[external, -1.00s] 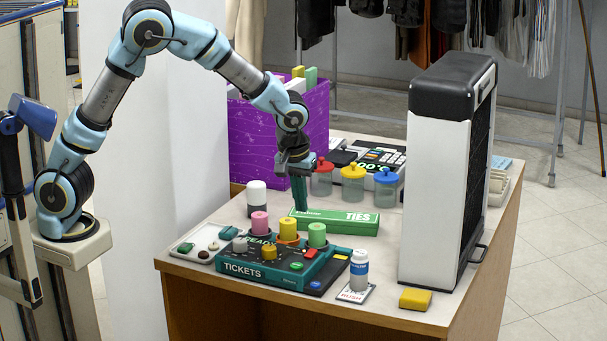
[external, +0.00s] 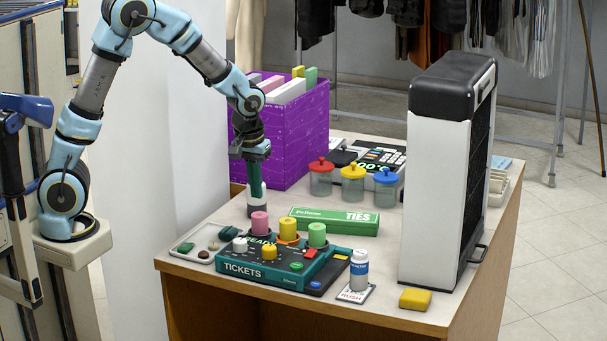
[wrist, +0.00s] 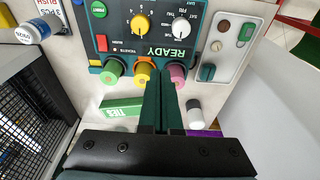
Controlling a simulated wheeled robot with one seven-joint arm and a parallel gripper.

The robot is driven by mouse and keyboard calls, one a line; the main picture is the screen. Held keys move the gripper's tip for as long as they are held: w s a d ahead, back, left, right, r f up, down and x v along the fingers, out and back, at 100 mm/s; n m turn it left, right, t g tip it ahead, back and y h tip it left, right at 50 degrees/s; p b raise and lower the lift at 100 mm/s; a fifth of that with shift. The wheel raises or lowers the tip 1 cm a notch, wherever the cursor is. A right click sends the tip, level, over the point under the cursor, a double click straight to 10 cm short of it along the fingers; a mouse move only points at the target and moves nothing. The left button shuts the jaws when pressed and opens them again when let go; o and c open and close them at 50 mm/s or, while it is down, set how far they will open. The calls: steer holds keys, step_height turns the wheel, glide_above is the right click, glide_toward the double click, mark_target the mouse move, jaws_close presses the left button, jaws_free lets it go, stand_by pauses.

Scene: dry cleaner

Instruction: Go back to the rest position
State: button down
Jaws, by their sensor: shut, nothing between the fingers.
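My gripper (external: 255,188) is shut and empty, with its green fingers pointing down over the left part of the counter. In the external view it stands just behind the pink knob (external: 259,222) of the ticket machine (external: 243,269) and in front of the white, dark-based bottle (external: 257,210), hiding most of it. In the wrist view the shut fingers (wrist: 163,90) point toward the pink knob (wrist: 177,73), and the bottle (wrist: 195,113) shows to their right. I cannot tell whether the fingertips touch anything.
A purple bin (external: 297,135) with folders stands behind my gripper. A green TIES box (external: 335,221), lidded jars (external: 352,183) and a tall black-and-white unit (external: 433,190) are to the right. A tray with small items (external: 207,240) lies at left. Space above the counter's front is free.

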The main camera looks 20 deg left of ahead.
steer(key=s+a, duration=0.3)
steer(key=a, duration=0.9)
steer(key=s+a+f+m, duration=0.1)
steer(key=s+a, duration=0.3)
steer(key=a, duration=0.7)
steer(key=shift+s+a, duration=0.25)
steer(key=shift+a, duration=0.1)
steer(key=c, duration=1.5)
jaws_free()
stand_by(0.7)
